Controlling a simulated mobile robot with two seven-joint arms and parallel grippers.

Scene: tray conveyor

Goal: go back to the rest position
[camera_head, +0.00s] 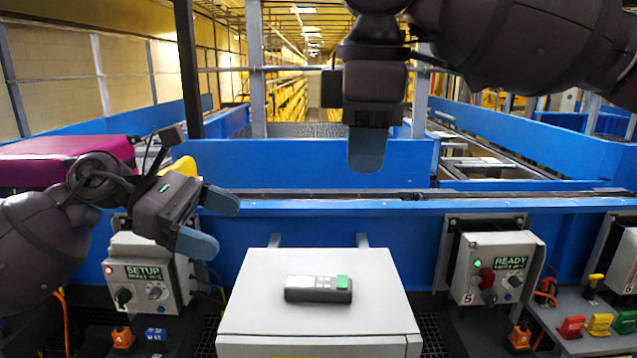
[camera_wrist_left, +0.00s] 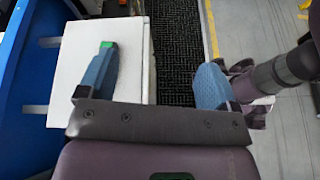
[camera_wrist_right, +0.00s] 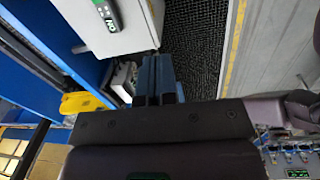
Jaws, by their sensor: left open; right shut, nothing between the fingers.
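My left gripper (camera_head: 220,223) is open and empty at the left, above and beside the SETUP box; its two blue fingers stand apart in the left wrist view (camera_wrist_left: 155,85). My right gripper (camera_head: 367,150) hangs fingers down at the upper middle, in front of the blue conveyor wall. Its blue fingers are together with nothing between them, also in the right wrist view (camera_wrist_right: 158,80). A dark handheld device (camera_head: 318,289) with a green end lies on the white box top (camera_head: 255,312), apart from both grippers.
The SETUP control box (camera_head: 150,272) stands at the left and the READY box (camera_head: 495,268) at the right. Blue conveyor walls (camera_head: 310,165) run behind the white box. A magenta item (camera_head: 65,150) and a yellow item (camera_wrist_right: 82,103) are near the conveyor. Coloured switches (camera_head: 598,324) sit at the lower right.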

